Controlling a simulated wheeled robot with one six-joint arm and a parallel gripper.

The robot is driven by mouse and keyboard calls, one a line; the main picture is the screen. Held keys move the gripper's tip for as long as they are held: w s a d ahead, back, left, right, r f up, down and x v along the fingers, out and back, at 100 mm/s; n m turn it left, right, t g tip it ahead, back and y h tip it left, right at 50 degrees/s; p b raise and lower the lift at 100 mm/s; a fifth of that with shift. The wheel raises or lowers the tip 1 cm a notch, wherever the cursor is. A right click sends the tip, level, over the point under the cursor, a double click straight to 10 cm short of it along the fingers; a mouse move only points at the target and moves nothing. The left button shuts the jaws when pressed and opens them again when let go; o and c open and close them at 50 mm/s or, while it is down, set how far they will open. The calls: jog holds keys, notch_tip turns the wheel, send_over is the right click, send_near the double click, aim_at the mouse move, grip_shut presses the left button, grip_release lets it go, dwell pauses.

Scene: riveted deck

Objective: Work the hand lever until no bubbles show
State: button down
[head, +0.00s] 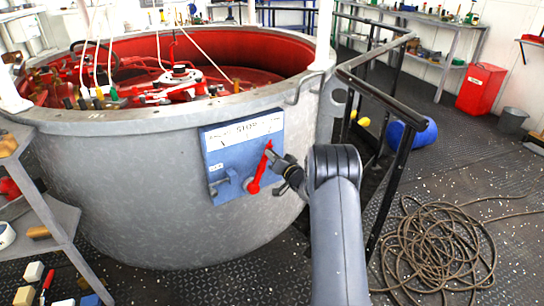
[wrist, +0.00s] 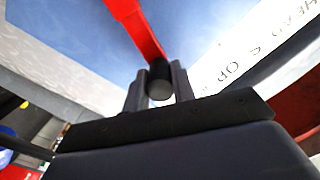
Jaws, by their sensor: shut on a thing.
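The red hand lever (head: 259,170) is on a blue panel (head: 216,160) on the side of a big grey tank. It points up and slightly right in the head view. In the wrist view the red lever arm (wrist: 137,27) ends in a dark round knob (wrist: 160,82). My gripper (head: 277,162) reaches the lever from the right. In the wrist view my gripper (wrist: 158,85) has one finger on each side of the knob and is shut on it. I can make out no bubbles in either view.
The grey round tank (head: 120,190) has a red inside with red machinery, hoses and lines. A black railing (head: 385,105) stands close to the right of my arm. A coiled rope (head: 435,250) lies on the deck at right. A shelf (head: 50,220) with small items stands at left.

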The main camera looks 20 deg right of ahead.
jog(key=shift+d+r, duration=0.15)
jog(key=shift+d, duration=0.05)
jog(key=c, duration=1.4)
grip_release()
jog(key=shift+o, duration=1.1)
jog(key=shift+a, duration=0.1)
jog(key=shift+s, duration=0.1)
jog(key=p+v, duration=0.1)
jog(key=v, duration=0.9)
jog(key=shift+s+p, duration=0.25)
jog(key=shift+p, duration=0.15)
jog(key=b+x, duration=0.1)
jog(key=x, duration=0.9)
jog(key=shift+w+a+f+b, duration=0.1)
jog(key=shift+w+f+b, duration=0.1)
jog(key=shift+w+b, duration=0.2)
jog(key=shift+a+r, duration=0.1)
jog(key=shift+a, duration=0.05)
